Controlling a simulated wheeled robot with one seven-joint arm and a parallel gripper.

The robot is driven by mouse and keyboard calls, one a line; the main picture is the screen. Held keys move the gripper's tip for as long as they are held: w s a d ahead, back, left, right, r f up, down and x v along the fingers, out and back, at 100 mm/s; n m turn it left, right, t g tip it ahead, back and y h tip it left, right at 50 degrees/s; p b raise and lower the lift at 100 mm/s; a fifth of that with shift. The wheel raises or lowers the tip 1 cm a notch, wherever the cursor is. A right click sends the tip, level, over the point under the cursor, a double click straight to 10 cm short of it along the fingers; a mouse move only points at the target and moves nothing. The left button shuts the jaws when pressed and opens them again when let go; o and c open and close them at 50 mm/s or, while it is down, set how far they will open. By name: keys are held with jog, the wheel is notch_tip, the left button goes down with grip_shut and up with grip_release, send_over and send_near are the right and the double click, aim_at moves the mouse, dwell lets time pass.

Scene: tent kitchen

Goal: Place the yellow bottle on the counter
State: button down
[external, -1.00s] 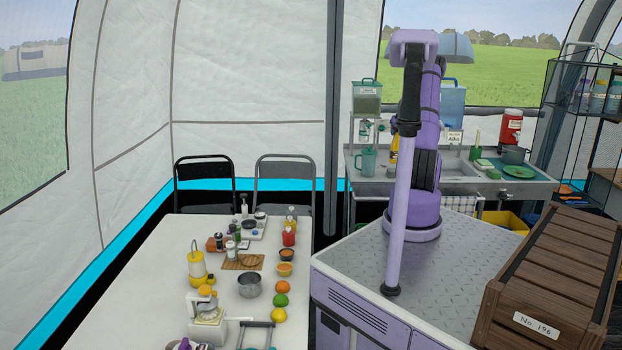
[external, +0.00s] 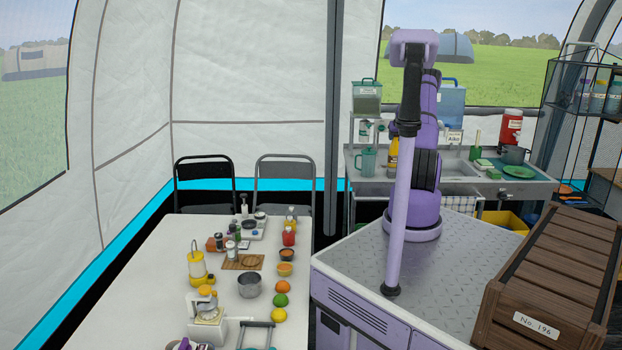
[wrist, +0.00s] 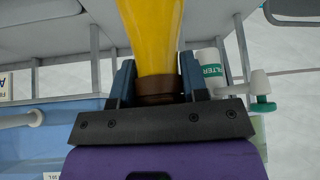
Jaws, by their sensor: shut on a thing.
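The yellow bottle (external: 392,153) shows in the external view just left of my arm, in front of the metal counter with a sink (external: 530,186). In the wrist view the yellow bottle (wrist: 155,35) has its brown cap end between the two fingers of my gripper (wrist: 158,85), which is shut on it. The body of the bottle runs out of the top of that view. In the external view my arm hides my gripper. I cannot tell whether the bottle touches the counter.
A teal mug (external: 368,160) stands on the counter just left of the bottle. A white filter bottle (wrist: 208,68) is close to my right finger in the wrist view.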

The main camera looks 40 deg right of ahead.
jog(key=c, duration=0.6)
grip_release()
jog(key=shift+f, duration=0.1)
jog(key=shift+c, duration=0.2)
